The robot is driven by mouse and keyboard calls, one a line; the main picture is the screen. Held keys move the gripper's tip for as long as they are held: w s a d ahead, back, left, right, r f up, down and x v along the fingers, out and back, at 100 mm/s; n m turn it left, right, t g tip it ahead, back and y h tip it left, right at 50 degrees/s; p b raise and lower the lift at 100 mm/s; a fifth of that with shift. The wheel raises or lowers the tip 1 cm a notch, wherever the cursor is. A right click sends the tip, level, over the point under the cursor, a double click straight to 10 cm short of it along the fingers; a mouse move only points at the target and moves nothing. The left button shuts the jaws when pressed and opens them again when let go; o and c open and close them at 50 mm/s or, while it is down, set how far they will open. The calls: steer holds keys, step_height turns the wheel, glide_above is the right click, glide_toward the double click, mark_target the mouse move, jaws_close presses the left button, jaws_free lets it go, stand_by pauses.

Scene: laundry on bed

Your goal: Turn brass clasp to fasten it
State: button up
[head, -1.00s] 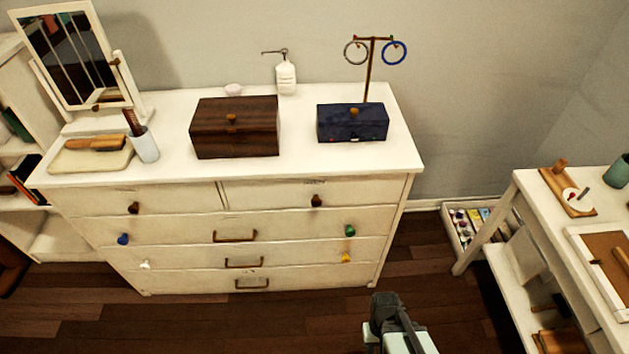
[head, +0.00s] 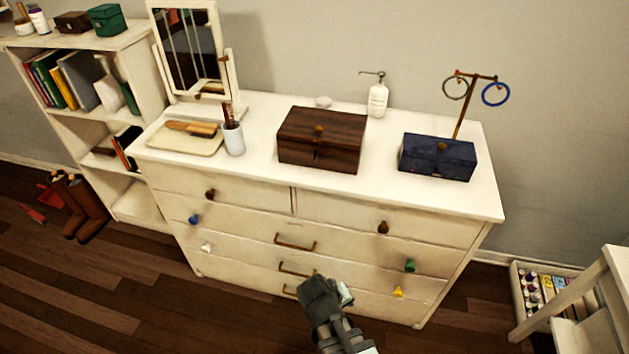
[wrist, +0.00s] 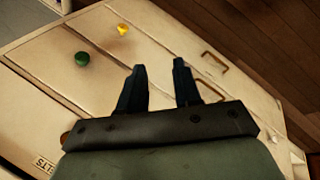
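I cannot tell which is the clasp, or how either is turned. My gripper (head: 322,284) is in front of the lower dresser drawers, well below both boxes. In the wrist view my gripper (wrist: 159,66) has its two fingers apart with nothing between them. Neither box shows in that view.
The white dresser (head: 345,208) has projecting coloured knobs and brass handles. On top are a mirror (head: 187,50), a brush tray (head: 170,140), a cup (head: 233,138), a pump bottle (head: 377,100) and a ring stand (head: 463,105). A bookshelf (head: 130,60) stands left.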

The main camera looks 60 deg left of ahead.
steer(key=s+a+r+t+y, duration=0.2)
steer(key=a+r+t+y, duration=0.1)
steer(key=a+r, duration=0.6)
steer(key=m+t+y, duration=0.2)
steer(key=t+y, duration=0.3)
steer(key=y, duration=0.1)
glide_toward(314, 157)
steer(key=d+f, duration=0.5)
steer(key=d, duration=0.2)
step_height(314, 157, up, 3)
steer(key=s+a+m+y, duration=0.2)
steer(key=y, duration=0.1)
steer(key=w+a+m, duration=0.1)
steer(key=w+a, duration=0.2)
steer(key=w+a+m, duration=0.1)
steer(key=w+a, duration=0.2)
steer(key=w+a+m, duration=0.1)
steer(key=w+a, duration=0.2)
steer(key=a, duration=0.1)
steer(key=shift+w+a+r+m, duration=0.1)
steer(key=shift+w+r+m, duration=0.05)
steer(key=shift+w+m, duration=0.2)
steer(key=shift+c, duration=0.4)
jaws_close()
